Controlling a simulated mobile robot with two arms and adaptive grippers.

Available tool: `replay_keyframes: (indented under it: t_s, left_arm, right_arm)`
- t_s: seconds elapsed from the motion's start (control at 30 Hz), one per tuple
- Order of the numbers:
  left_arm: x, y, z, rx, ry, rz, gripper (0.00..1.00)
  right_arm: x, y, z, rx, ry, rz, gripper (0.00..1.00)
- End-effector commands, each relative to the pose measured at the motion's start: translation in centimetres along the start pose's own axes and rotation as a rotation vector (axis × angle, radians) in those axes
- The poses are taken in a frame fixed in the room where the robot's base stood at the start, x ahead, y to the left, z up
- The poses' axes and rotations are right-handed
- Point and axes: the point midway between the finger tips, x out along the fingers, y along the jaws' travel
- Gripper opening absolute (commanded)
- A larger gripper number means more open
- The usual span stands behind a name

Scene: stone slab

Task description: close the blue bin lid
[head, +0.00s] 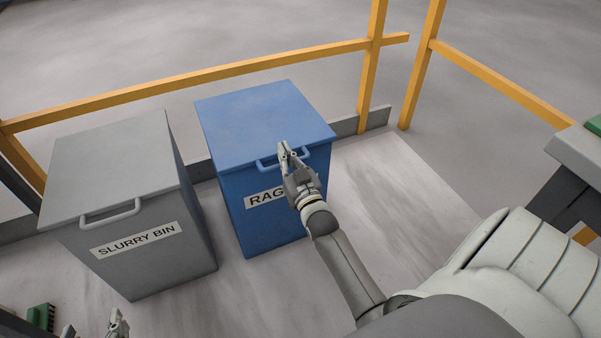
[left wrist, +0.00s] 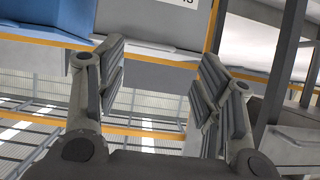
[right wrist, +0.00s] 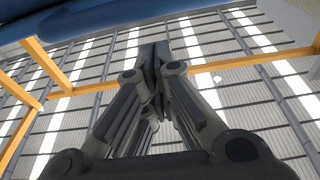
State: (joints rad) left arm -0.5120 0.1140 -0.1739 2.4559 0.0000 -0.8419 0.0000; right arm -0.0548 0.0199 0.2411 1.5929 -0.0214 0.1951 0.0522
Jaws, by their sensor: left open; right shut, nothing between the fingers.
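The blue bin (head: 270,205) stands upright with its blue lid (head: 262,120) lying flat on top, flush with the rim as far as the head view shows. The lid's handle (head: 268,164) is at its front edge, partly hidden by my right gripper. My right gripper (head: 287,152) is shut and empty at the front edge of the lid, by the handle; I cannot tell whether it touches. It also shows shut in the right wrist view (right wrist: 155,58). My left gripper (left wrist: 155,75) is open and empty; only its fingertips show at the head view's lower left.
A grey slurry bin (head: 150,255) with its lid down stands left of the blue bin. Yellow railings (head: 190,80) run behind both bins. A grey bench (head: 578,152) is at the right. A green brush (head: 41,316) lies at the lower left. Floor right of the blue bin is clear.

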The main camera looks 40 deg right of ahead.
Motion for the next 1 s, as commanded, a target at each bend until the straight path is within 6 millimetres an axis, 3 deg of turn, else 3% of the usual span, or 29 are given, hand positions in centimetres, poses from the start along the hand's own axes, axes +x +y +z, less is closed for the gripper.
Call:
replay_keyframes:
  t_s: [0.23, 0.6, 0.8, 1.0]
  left_arm:
    - [-1.7, -0.7, 4.6, -0.002, -0.247, -0.015, 0.61]
    - [-6.1, -1.4, 10.7, -0.011, -0.594, -0.035, 0.61]
    - [-7.8, -1.6, 12.4, -0.015, -0.699, -0.04, 0.61]
    - [-8.3, -1.7, 12.9, -0.016, -0.728, -0.041, 0.61]
  right_arm:
    - [0.8, 0.0, -1.6, -0.001, 0.006, -0.001, 0.0]
    - [-6.4, 0.0, -1.6, 0.0, 0.004, 0.0, 0.0]
    - [-8.7, 0.0, -1.7, 0.0, 0.007, -0.001, 0.0]
    - [-9.3, 0.0, -1.7, 0.0, 0.008, -0.001, 0.0]
